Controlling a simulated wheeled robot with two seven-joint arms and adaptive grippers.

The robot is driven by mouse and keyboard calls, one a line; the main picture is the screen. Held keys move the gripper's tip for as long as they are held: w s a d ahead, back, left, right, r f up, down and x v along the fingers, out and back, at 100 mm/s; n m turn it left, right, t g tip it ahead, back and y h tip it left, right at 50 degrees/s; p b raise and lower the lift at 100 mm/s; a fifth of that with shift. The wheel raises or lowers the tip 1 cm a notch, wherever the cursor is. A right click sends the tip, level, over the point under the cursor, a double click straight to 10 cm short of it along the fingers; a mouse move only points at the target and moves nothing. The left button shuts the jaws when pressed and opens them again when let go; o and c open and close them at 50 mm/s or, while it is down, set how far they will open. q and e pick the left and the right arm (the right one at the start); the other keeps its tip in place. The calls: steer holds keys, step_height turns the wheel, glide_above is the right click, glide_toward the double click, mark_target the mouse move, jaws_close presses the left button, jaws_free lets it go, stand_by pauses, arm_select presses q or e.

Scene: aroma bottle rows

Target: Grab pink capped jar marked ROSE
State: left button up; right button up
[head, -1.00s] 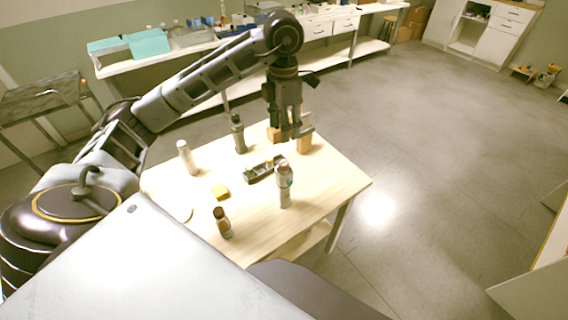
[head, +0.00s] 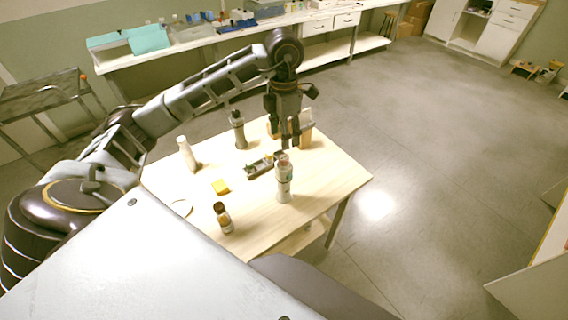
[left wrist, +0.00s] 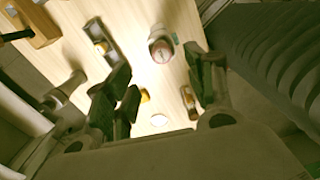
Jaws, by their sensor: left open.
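A pale bottle or jar (head: 284,185) with a greyish-pink top stands upright near the right front of the small wooden table. It also shows from above in the left wrist view (left wrist: 161,48), with a reddish cap. Its label is too small to read, so I cannot tell whether it says ROSE. My left gripper (head: 291,146) points down just behind and above it, open and empty. In the left wrist view the fingers (left wrist: 158,63) are spread on either side, with the jar beyond their tips. My right gripper is not in view.
On the table (head: 315,185) are a brown bottle (head: 223,217), a white bottle (head: 187,153), a dark grey bottle (head: 238,130), a yellow block (head: 220,187) and a dark rack (head: 262,166). A wooden block (head: 306,135) stands beside my gripper.

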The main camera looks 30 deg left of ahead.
mark_target(284, 157)
arm_select(q)
steer(key=shift+s+f, duration=0.1)
steer(key=shift+f, duration=1.95)
steer(key=shift+f, duration=0.1)
steer(key=shift+f, duration=0.1)
steer(key=shift+s+f+p, duration=0.2)
steer(key=shift+f+p, duration=0.6)
steer(key=shift+f, duration=0.6)
steer(key=shift+d+f, duration=0.1)
steer(key=shift+f, duration=0.95)
